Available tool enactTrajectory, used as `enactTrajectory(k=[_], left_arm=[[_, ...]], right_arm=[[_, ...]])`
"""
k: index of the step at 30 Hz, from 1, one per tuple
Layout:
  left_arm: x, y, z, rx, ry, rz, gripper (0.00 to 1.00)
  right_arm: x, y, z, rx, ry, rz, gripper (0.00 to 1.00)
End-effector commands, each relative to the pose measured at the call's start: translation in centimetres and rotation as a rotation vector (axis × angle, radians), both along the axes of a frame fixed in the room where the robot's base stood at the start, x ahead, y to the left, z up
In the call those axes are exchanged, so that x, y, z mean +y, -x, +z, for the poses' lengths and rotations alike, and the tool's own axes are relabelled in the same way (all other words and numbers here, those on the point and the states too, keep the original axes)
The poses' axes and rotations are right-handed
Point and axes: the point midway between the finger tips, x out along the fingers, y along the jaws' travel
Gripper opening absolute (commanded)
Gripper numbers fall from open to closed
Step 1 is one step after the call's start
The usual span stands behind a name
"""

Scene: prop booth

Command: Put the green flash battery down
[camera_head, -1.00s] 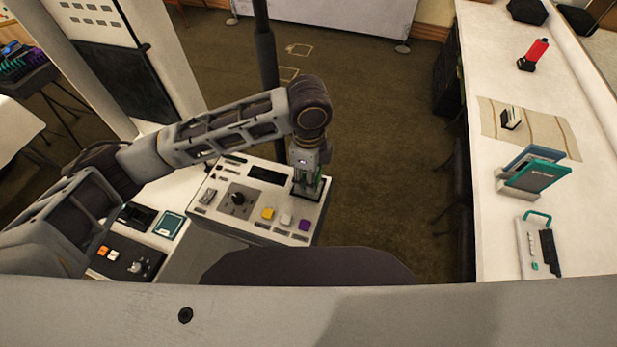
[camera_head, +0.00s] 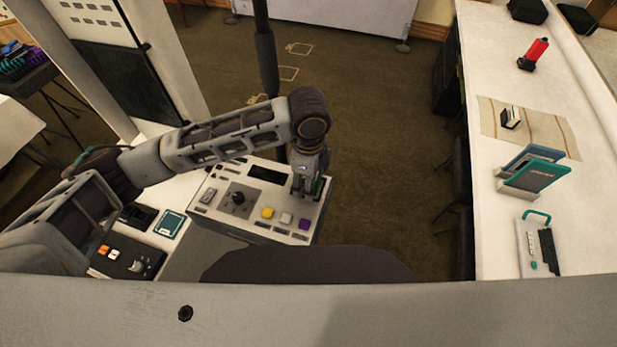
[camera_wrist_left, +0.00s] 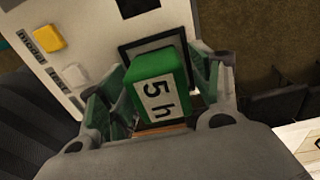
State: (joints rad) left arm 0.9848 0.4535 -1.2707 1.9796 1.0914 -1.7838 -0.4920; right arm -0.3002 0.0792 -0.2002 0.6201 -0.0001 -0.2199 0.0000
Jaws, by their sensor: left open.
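How deep the battery sits in the frame is hidden. My right gripper is not in view.
The panel carries a dark knob (camera_head: 238,198), a yellow button (camera_head: 268,213) and a purple button (camera_head: 304,223). A black post (camera_head: 267,60) rises behind it. The long white counter (camera_head: 490,200) at right holds a red flashlight (camera_head: 536,50) and several other things.

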Motion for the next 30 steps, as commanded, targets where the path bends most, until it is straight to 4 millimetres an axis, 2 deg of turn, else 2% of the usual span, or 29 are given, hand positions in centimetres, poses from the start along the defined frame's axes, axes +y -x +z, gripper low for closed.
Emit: enactTrajectory(k=[8, 14, 30], left_arm=[[0.0, 0.0, 0.3, -0.001, 0.0, 0.0, 0.64], [0.0, 0.0, 1.7, -0.002, 0.002, -0.001, 0.64], [-0.1, 0.0, 9.3, -0.002, 0.001, 0.0, 0.64]], right_arm=[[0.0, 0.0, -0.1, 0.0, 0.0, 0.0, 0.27], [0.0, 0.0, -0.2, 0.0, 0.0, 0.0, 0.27], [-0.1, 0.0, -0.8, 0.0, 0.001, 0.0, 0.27]])
